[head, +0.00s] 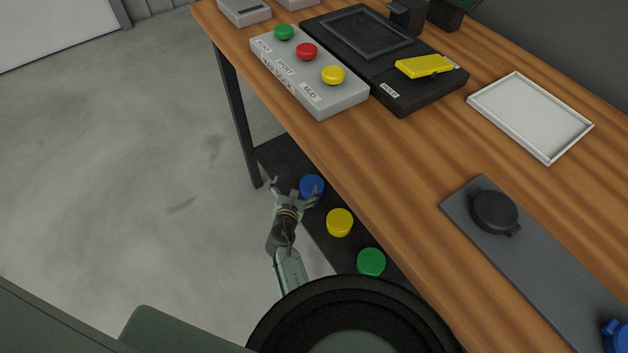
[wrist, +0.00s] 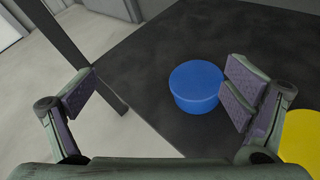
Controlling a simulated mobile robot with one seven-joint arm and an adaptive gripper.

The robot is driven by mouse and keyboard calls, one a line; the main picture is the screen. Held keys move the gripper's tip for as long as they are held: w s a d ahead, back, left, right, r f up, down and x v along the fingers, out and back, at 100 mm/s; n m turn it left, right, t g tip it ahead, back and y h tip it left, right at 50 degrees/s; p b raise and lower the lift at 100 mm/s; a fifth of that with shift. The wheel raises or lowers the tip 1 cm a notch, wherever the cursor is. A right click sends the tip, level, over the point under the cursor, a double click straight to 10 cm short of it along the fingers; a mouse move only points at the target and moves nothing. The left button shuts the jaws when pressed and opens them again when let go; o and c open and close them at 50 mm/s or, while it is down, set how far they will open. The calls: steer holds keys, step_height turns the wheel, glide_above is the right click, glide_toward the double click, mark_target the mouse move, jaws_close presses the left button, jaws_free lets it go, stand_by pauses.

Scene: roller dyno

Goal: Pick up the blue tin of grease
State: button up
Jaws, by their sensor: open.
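The blue tin (head: 312,185) stands upright on the dark lower shelf (head: 277,160) under the workbench, the farthest of a row of round tins. In the wrist view the blue tin (wrist: 196,86) lies ahead, close to the right finger and toward the right of the gap between the fingers. My gripper (head: 295,190) is open and empty, with nothing between its fingers; it also shows in the wrist view (wrist: 160,95). In the head view a finger partly overlaps the tin's lower edge. I cannot tell whether it touches.
A yellow tin (head: 340,222) and a green tin (head: 371,262) stand nearer along the shelf. The wooden bench top (head: 420,150) overhangs to the right, with a button box (head: 310,75) and a white tray (head: 530,115). A table leg (head: 236,115) stands beyond. Open floor lies left.

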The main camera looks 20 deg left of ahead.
steer(key=n+h, duration=0.1)
steer(key=n, duration=0.1)
glide_toward(312, 184)
steer(key=b+x, duration=0.2)
steer(key=x, duration=0.2)
steer(key=shift+w+d+b, duration=0.1)
steer(key=shift+w+b, duration=0.1)
steer(key=shift+b, duration=0.2)
steer(key=b+x, duration=0.1)
steer(key=x, duration=0.1)
steer(key=b+x, duration=0.2)
steer(key=shift+w+f, duration=0.25)
steer(key=shift+f, duration=0.15)
steer(key=shift+w+a, duration=0.25)
steer(key=shift+w, duration=0.25)
steer(key=shift+c, duration=0.5)
steer(key=c, duration=1.4)
